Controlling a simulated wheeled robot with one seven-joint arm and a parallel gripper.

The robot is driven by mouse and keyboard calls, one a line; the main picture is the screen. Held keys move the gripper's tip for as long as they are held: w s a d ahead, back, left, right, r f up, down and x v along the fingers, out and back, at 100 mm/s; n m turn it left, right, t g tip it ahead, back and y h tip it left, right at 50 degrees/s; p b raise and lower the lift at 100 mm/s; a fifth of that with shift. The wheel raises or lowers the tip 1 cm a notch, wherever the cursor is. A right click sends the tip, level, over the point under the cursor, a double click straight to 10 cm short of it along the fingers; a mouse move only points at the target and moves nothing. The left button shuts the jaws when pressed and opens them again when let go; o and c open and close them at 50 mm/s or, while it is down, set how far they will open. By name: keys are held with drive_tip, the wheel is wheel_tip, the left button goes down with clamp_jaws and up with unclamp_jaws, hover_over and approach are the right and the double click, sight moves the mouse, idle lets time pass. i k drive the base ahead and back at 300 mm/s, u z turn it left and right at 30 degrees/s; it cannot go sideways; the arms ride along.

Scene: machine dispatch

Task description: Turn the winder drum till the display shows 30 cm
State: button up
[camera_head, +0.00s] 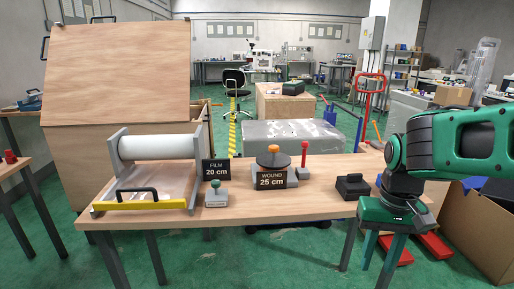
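The winder drum (273,159) is a grey-brown round body with an orange knob on top, standing on the wooden table right of centre. Its black display (271,180) in front reads "WOUND 25 cm". My gripper (380,262) hangs at the table's right front edge, well to the right of the drum. It points down, its two fingers are apart, and nothing shows between them.
A white film roll (158,146) in a grey frame with a yellow bar (140,205) is at the table's left. A "FILM 20 cm" sign (216,171), a green-knobbed block (216,195), a red-topped lever (304,154) and a black block (352,187) flank the drum.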

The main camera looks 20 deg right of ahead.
sight(272, 160)
drive_tip(key=u, duration=0.05)
drive_tip(key=i, duration=1)
drive_tip(key=z, duration=0.05)
